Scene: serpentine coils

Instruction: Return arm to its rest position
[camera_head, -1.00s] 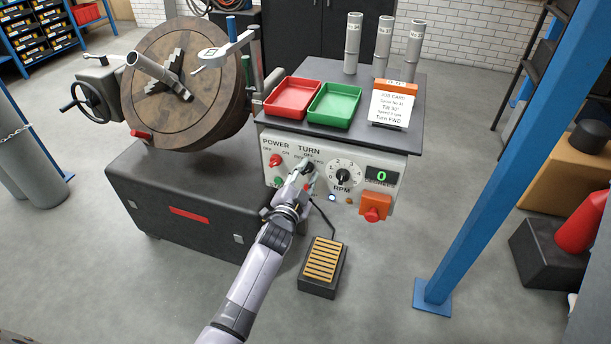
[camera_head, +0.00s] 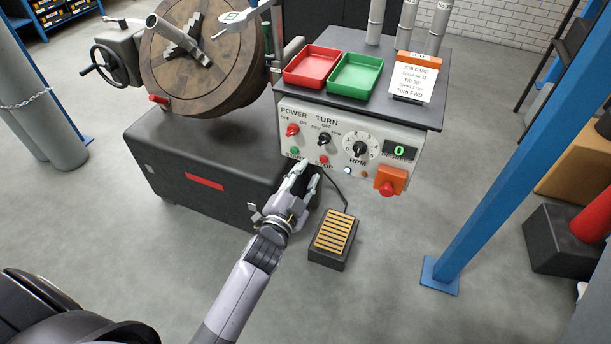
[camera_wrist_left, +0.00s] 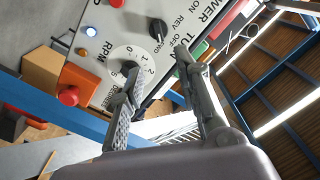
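My left gripper (camera_head: 301,180) is in front of the lower edge of the grey control panel (camera_head: 287,113). In the left wrist view its two fingers (camera_wrist_left: 155,85) are apart, with nothing between them. The black TURN knob (camera_head: 323,139) is uncovered above the fingertips, and it also shows in the left wrist view (camera_wrist_left: 158,30). The red POWER knob (camera_head: 292,130) and the RPM dial (camera_head: 359,148) are clear of the gripper. The display (camera_head: 399,150) reads 0. My right gripper is in neither current view.
A foot pedal (camera_head: 333,233) lies on the floor right of my left forearm. A blue post (camera_head: 500,160) stands further right. Red (camera_head: 312,67) and green (camera_head: 356,75) trays and a job card (camera_head: 414,77) are on the cabinet top. A round wooden plate (camera_head: 225,75) is at left.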

